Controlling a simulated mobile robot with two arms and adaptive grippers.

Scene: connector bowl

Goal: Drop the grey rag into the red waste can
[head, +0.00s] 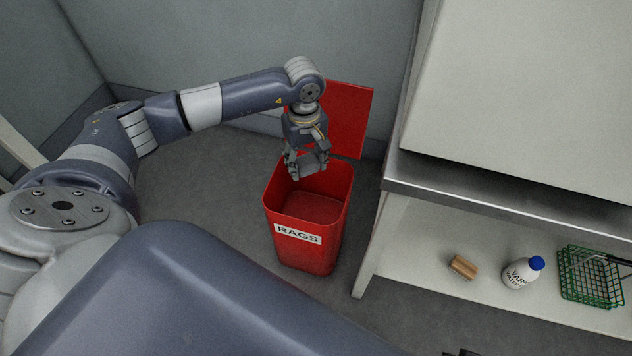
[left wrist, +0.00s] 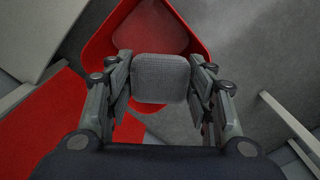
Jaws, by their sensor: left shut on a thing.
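The red waste can (head: 308,258) stands on the floor with its lid (head: 349,118) raised at the back and a "RAGS" label on its front. My left gripper (head: 307,168) points down over the can's opening, near its back rim. It is shut on the grey rag (head: 311,164), a small folded grey pad. In the left wrist view the rag (left wrist: 162,78) sits between the two fingers, with the can's red rim (left wrist: 204,37) behind it. The inside of the can looks empty where it shows.
A bench with a metal edge (head: 500,205) stands right of the can. Its lower shelf (head: 415,262) holds a wooden block (head: 463,267), a white bottle with a blue cap (head: 520,273) and a green wire basket (head: 590,278). Walls close in behind the can.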

